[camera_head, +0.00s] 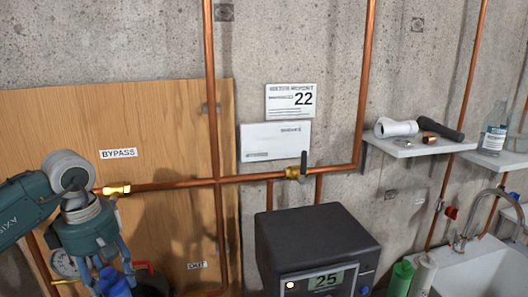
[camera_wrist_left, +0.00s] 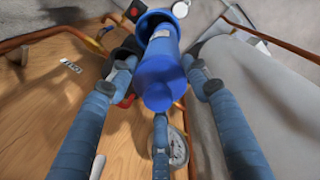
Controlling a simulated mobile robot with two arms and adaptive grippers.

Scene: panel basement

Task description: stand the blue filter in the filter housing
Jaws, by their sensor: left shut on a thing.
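My left gripper (camera_head: 106,272) is at the lower left of the head view, pointing down. It is shut on the blue filter (camera_head: 115,287), whose lower part is cut off by the picture's bottom edge. In the left wrist view the filter (camera_wrist_left: 160,84) sits between the fingers (camera_wrist_left: 163,66), its near end facing the camera. A darker blue round rim (camera_wrist_left: 153,17) shows just beyond the filter; I cannot tell whether it is the filter housing or whether the filter touches it. My right gripper is not in view.
Copper pipes (camera_head: 212,120) with a brass valve (camera_head: 292,173) run along the wall and wooden board (camera_head: 60,115). A pressure gauge (camera_head: 64,265) is beside my left gripper. A dark box with a display (camera_head: 315,240), bottles (camera_head: 401,278) and a sink (camera_head: 480,272) stand to the right.

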